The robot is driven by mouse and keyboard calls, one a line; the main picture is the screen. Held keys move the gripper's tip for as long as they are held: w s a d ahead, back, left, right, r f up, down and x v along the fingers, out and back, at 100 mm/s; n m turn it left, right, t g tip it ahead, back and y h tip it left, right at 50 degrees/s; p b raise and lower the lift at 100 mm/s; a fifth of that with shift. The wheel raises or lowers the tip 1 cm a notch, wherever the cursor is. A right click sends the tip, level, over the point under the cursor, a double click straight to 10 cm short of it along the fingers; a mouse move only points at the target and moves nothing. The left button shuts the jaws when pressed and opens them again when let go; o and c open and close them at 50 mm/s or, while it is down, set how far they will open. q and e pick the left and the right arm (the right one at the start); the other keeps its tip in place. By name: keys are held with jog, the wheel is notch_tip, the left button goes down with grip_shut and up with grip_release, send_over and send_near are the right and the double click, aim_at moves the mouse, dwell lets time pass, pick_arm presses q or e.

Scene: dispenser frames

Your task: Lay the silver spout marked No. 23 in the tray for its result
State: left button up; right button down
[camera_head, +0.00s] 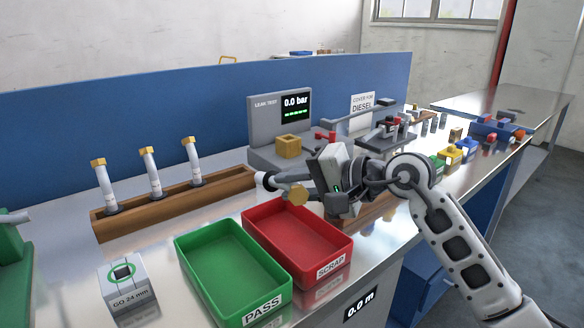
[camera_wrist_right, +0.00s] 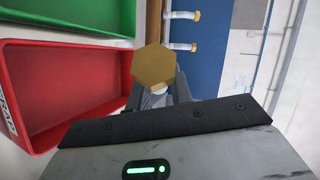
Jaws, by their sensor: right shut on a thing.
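My right gripper (camera_head: 296,183) is shut on a spout with a brass hex end (camera_head: 298,195). The spout is held above the bench, just behind the red SCRAP tray (camera_head: 254,241). In the right wrist view the hex end (camera_wrist_right: 153,67) faces the camera between the fingers (camera_wrist_right: 157,96). Most of the spout's body is hidden, and no number is readable on it. The green PASS tray (camera_head: 191,270) stands left of the SCRAP tray; both look empty. The leak tester (camera_head: 264,122) behind reads 0.0 bar with green bars lit. My left gripper is out of view.
A wooden rack (camera_head: 150,219) holds three upright silver spouts with brass tops (camera_head: 152,172). A GO 24 mm gauge block (camera_head: 128,288) stands front left. A COVER FOR DIESEL sign (camera_head: 362,103) and several small parts stand to the right. A blue panel closes the back.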

jog(key=shift+w+f, duration=0.15)
jog(key=shift+w, duration=0.2)
jog(key=shift+s+f+b, duration=0.2)
jog(key=shift+f+b, duration=0.1)
jog(key=shift+f, duration=0.2)
pick_arm(q)
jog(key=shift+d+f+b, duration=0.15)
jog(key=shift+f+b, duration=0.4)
jog(key=shift+b, duration=0.35)
pick_arm(e)
jog(key=shift+s+f, duration=0.1)
jog(key=shift+f, duration=2.65)
jog(key=c, duration=1.2)
grip_release()
jog(key=shift+o, duration=0.2)
